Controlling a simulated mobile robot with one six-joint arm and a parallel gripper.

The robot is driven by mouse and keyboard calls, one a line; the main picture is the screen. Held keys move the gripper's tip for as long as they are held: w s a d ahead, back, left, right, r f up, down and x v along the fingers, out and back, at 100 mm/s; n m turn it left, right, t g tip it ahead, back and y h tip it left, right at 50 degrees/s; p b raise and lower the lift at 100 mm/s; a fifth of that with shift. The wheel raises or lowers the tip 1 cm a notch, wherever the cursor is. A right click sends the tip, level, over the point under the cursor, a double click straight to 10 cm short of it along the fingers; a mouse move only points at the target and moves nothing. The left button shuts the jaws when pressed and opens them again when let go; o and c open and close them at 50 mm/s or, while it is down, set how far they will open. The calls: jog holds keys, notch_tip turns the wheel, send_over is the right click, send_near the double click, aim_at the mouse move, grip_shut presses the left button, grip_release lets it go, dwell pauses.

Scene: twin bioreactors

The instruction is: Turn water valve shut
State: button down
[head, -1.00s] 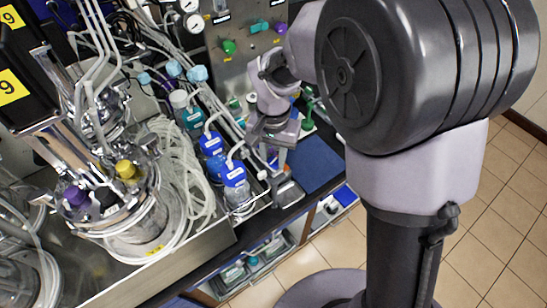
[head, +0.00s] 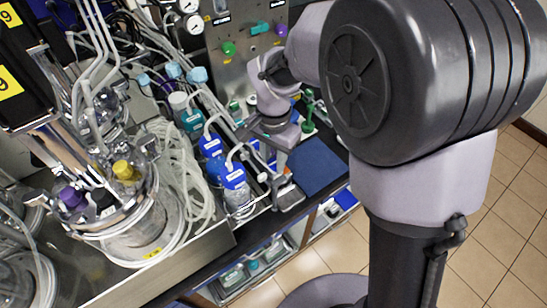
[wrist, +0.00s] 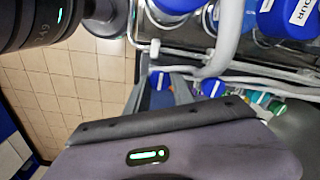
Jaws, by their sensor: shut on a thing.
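My gripper (head: 272,132) reaches down by the front edge of the bench, beside the blue-labelled bottles. In the wrist view its grey fingers (wrist: 163,92) stand close together beyond the dark edge of the gripper body. A small blue part (wrist: 158,80) shows between them; it looks like a valve handle, but no label on it can be read. The fingers are shut on it as far as can be seen. Their contact is hidden in the head view by my wrist. Green (head: 229,48), teal (head: 260,28) and purple (head: 281,30) knobs sit on the grey back panel, clear of the gripper.
Blue-labelled bottles (head: 234,177) with white tubes stand just left of the gripper. A steel and glass bioreactor (head: 135,220) with coiled tubing stands further left. A blue mat (head: 318,165) lies right of the gripper. Tiled floor (head: 490,210) is open at right.

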aim_at(274, 163)
jog(key=c, duration=1.1)
grip_release()
notch_tip(274, 163, up, 18)
jog(key=p, duration=0.5)
jog(key=shift+f, duration=0.25)
jog(key=s+d+f+t+b, duration=0.2)
jog(key=s+d+f+b, duration=0.1)
jog(key=s+b, duration=0.1)
jog(key=s+d+f+n+t+y+b, duration=0.1)
jog(key=s+d+f+t+b, duration=0.1)
jog(key=s, duration=0.5)
jog(key=s+d+f+n+t+y+b, duration=0.1)
jog(key=s+d+f+b, duration=0.3)
jog(key=s+f+b, duration=0.1)
jog(key=shift+s+f+t+b, duration=0.4)
jog(key=shift+s+b, duration=0.15)
jog(key=shift+b, duration=0.6)
